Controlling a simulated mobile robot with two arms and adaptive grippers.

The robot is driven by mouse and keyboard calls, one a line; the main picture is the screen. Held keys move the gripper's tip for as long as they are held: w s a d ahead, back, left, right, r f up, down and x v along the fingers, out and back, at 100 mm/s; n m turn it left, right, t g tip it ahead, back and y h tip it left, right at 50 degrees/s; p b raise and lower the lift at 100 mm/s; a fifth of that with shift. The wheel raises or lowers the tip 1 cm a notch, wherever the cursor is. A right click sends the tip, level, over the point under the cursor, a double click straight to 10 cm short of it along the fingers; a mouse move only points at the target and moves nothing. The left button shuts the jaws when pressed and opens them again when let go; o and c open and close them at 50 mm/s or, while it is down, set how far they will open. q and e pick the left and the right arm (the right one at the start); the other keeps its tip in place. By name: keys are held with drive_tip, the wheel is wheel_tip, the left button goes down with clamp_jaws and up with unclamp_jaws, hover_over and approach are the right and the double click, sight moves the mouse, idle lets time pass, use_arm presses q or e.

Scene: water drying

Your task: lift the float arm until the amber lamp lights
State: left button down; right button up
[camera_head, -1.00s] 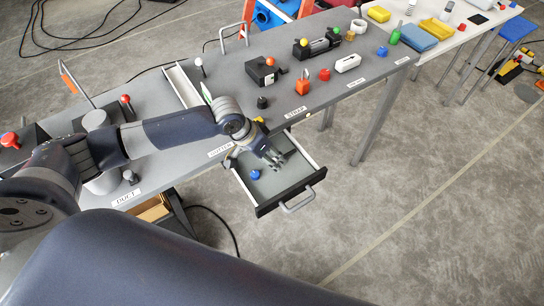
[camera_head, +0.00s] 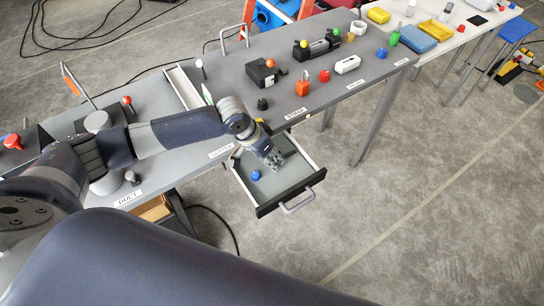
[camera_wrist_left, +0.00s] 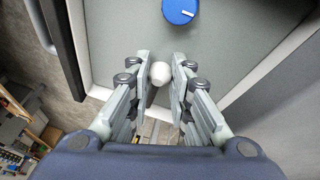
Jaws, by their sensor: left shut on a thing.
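My left gripper (camera_head: 273,161) reaches over the open drawer (camera_head: 262,209) at the front of the grey bench. In the left wrist view my left gripper (camera_wrist_left: 160,75) is shut on a small white ball (camera_wrist_left: 159,73), one finger on each side. I cannot tell whether this ball belongs to the float arm; no arm behind it shows clearly. A blue knob (camera_head: 255,175) with a white mark is in the drawer, near the gripper; it also shows in the wrist view (camera_wrist_left: 179,11). I cannot pick out the amber lamp with certainty. My right gripper is not in view.
The drawer's handle (camera_head: 298,203) sticks out over the floor.

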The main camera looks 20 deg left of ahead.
use_arm(q)
drive_tip(key=shift+w+d+r+g+y+p, duration=0.2)
drive_tip(key=shift+r+g+y+p, duration=0.3)
drive_tip(key=shift+p, duration=0.85)
drive_tip(key=shift+w+d+r+g+y+p, duration=0.25)
drive_tip(key=shift+r+g+p, duration=0.45)
drive_tip(key=shift+p, duration=0.6)
drive_tip(key=shift+w+d+r+g+y+p, duration=0.1)
drive_tip(key=shift+w+r+g+y+p, duration=0.1)
drive_tip(key=shift+r+g+y+p, duration=0.3)
drive_tip(key=shift+w+d+r+g+y+p, duration=0.15)
drive_tip(key=shift+g+y+p, duration=0.15)
drive_tip(key=shift+g+y, duration=0.1)
drive_tip(key=shift+w+d+r+g+y, duration=0.15)
drive_tip(key=shift+w+r+g+y, duration=0.15)
drive_tip(key=shift+g, duration=0.2)
drive_tip(key=c, duration=1.4)
unclamp_jaws()
drive_tip(key=v, duration=1.2)
drive_tip(key=shift+d, duration=0.15)
